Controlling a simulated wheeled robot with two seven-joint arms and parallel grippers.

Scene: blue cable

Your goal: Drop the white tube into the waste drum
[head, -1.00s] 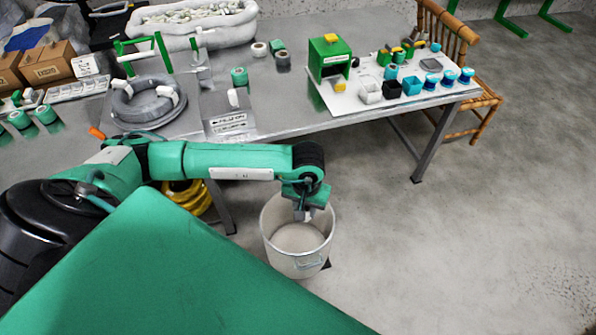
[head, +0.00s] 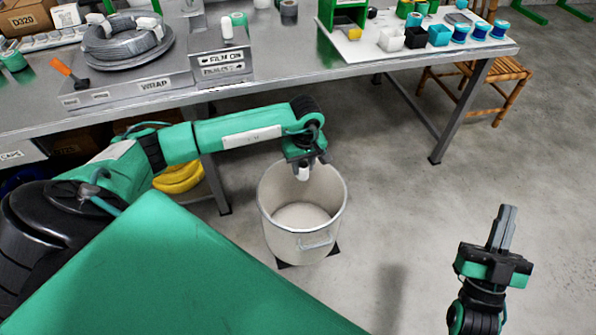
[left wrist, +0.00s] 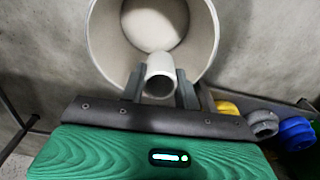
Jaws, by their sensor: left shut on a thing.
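The white tube (head: 303,174) is held by my left gripper (head: 304,168) above the mouth of the waste drum (head: 283,236). In the left wrist view the tube (left wrist: 160,68) sits between the two grey fingers of the left gripper (left wrist: 159,88), its open end towards the camera. The pale drum (left wrist: 97,38) lies beyond it, and the tube overlaps the drum's near rim in that view. The drum stands on the floor in front of the table and its visible inside looks empty. My right gripper (head: 502,228) is at the lower right, fingers together, with nothing seen in it.
The metal table (head: 290,75) runs behind the drum. It bears a grey coil (head: 125,45), an orange-handled tool (head: 68,72) and a white board with several small containers. A yellow coil (head: 178,178) is under the table. A wooden chair (head: 505,92) stands at right. Floor right of the drum is clear.

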